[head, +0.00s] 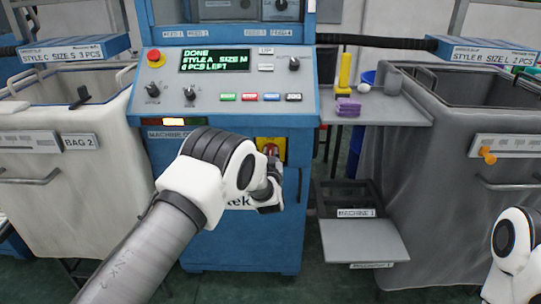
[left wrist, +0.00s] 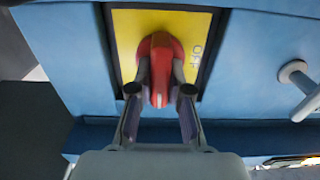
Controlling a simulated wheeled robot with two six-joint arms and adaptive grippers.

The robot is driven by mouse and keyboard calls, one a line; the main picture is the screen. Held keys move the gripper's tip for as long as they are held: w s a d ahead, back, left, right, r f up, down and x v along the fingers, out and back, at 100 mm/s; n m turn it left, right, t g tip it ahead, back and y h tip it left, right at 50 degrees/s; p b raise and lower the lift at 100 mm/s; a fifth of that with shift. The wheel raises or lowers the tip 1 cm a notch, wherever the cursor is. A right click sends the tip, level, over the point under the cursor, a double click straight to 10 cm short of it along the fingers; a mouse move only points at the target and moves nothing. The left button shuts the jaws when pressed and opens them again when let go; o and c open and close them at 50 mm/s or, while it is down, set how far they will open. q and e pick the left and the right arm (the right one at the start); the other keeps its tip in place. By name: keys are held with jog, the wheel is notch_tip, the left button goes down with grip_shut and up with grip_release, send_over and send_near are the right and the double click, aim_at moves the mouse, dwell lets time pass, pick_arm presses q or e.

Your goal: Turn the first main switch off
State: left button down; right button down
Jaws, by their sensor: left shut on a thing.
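The main switch is a red rotary handle (left wrist: 160,60) on a yellow plate (left wrist: 126,35) with a dark frame. In the left wrist view the handle points toward my gripper, and lettering that seems to read OFF stands on the plate to its right. In the head view the yellow plate (head: 280,144) is on the front of the blue machine, partly hidden by my left wrist. My left gripper (left wrist: 160,92) is shut on the red handle, one finger on each side. My right gripper is out of view; only part of my right arm shows at lower right.
The control panel (head: 225,85) above has a lit display reading DONE, STYLE A, SIZE M, 0 PCS LEFT, and a red emergency button (head: 154,56). Pale BAG 2 (head: 60,180) stands left, a grey bag (head: 420,190) right. A side shelf (head: 395,112) holds a yellow bottle and purple items.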

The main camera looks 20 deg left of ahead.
pick_arm(q)
jog(key=shift+n, duration=0.5)
jog(key=n+b, duration=0.1)
jog(key=n, duration=0.2)
jog(key=shift+a+n, duration=0.1)
jog(key=shift+n, duration=0.2)
jog(key=n+b, duration=0.1)
jog(key=n, duration=0.3)
jog(key=shift+a+f, duration=0.1)
jog(key=shift+f, duration=0.05)
jog(key=n+b, duration=0.1)
jog(key=n, duration=0.4)
jog(key=shift+a+f, duration=0.1)
jog(key=n+b, duration=0.1)
jog(key=n, duration=0.3)
jog(key=shift+s+f, duration=0.1)
jog(key=shift+n, duration=0.3)
jog(key=c, duration=1.1)
grip_release()
